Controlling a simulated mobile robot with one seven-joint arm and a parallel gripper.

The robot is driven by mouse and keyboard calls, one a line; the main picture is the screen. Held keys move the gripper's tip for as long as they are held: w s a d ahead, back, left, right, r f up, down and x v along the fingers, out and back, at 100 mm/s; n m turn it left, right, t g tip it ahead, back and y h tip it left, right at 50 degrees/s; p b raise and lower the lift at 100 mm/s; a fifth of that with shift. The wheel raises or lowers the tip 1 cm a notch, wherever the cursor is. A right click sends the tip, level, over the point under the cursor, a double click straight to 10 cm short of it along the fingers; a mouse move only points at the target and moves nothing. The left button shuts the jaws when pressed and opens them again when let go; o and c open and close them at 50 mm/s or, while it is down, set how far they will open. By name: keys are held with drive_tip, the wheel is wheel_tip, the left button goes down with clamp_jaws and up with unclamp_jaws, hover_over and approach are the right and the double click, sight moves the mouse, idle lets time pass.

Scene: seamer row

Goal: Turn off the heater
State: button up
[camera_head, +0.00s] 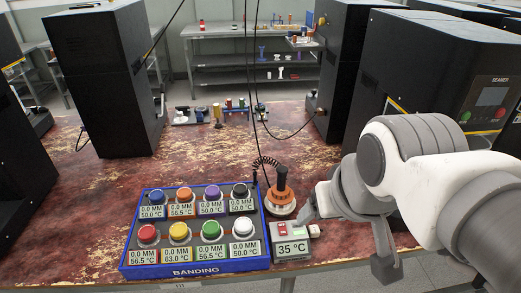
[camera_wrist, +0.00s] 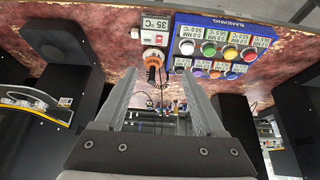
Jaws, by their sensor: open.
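The heater's control unit (camera_head: 291,247) is a small grey box at the table's front edge, right of the blue BANDING box.
The blue BANDING box (camera_head: 194,271) holds several coloured round pots with labels. A coiled cable (camera_head: 267,162) and hanging black cords are near the tool. Black machines (camera_head: 103,80) stand on both sides. The worn red tabletop (camera_head: 80,215) is clear at left.

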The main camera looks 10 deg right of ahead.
drive_tip(key=shift+w+f+n, duration=0.1)
drive_tip(key=shift+w+n, duration=0.2)
drive_tip(key=shift+w, duration=0.15)
drive_tip(key=c, duration=0.5)
drive_tip(key=w+n, duration=0.1)
drive_tip(key=w, duration=0.1)
drive_tip(key=w+f+n+b, duration=0.1)
drive_tip(key=w+n, duration=0.1)
drive_tip(key=shift+w+f+g, duration=0.1)
drive_tip(key=shift+g, duration=0.3)
clamp_jaws()
drive_tip(key=w+f+n+g+b, duration=0.3)
drive_tip(key=w+f+n, duration=1.1)
drive_tip(key=w+f, duration=0.5)
drive_tip(key=shift+w+f+b, duration=0.15)
drive_tip(key=shift+f+b, duration=0.05)
drive_tip(key=shift+b, duration=0.4)
